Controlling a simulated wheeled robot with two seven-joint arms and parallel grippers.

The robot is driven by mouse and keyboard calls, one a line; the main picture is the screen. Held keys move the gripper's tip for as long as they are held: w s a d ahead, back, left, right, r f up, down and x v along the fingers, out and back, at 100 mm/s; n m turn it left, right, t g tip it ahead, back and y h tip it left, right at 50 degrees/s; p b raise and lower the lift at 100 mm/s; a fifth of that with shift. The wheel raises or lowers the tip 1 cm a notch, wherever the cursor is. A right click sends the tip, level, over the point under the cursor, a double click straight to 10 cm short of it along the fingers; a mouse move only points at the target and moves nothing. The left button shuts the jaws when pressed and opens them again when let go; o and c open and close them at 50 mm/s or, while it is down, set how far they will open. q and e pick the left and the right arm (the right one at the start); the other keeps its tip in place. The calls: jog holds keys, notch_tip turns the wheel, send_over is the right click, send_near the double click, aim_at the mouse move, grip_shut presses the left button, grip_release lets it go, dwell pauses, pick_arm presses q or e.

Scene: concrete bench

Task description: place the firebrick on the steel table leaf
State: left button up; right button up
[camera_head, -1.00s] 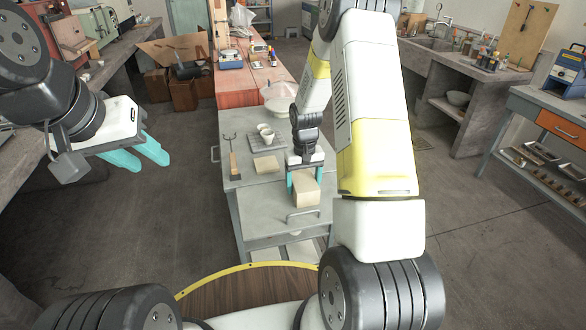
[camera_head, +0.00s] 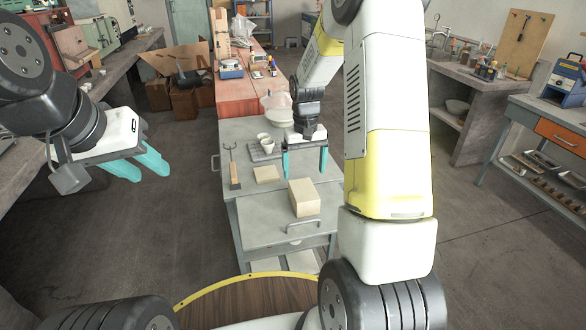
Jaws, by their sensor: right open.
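The firebrick (camera_head: 304,197), a pale tan block, stands on the grey steel table leaf (camera_head: 262,222) at the front of the bench, near the leaf's back edge and behind a metal handle. My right gripper (camera_head: 305,172) is open and empty, behind and above the block, with its two teal fingers pointing down and apart from the block. My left gripper (camera_head: 140,168) hangs in the air at the left, away from the bench, with its teal fingers apart and nothing between them.
The leaf's left part is clear. Side benches stand left and right.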

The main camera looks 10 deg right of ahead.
jog(key=s+a+r+t+y, duration=0.1)
jog(key=s+r, duration=0.3)
jog(key=r, duration=0.4)
jog(key=s+a+r+t, duration=0.1)
jog(key=s+r+t, duration=0.1)
jog(key=s+r, duration=0.45)
jog(key=s+a+r+t, duration=0.1)
jog(key=s+r, duration=0.3)
jog(key=s, duration=0.3)
jog(key=s+a+r+t+y, duration=0.1)
jog(key=s+a+r+t, duration=0.1)
jog(key=s, duration=0.5)
jog(key=shift+r, duration=0.85)
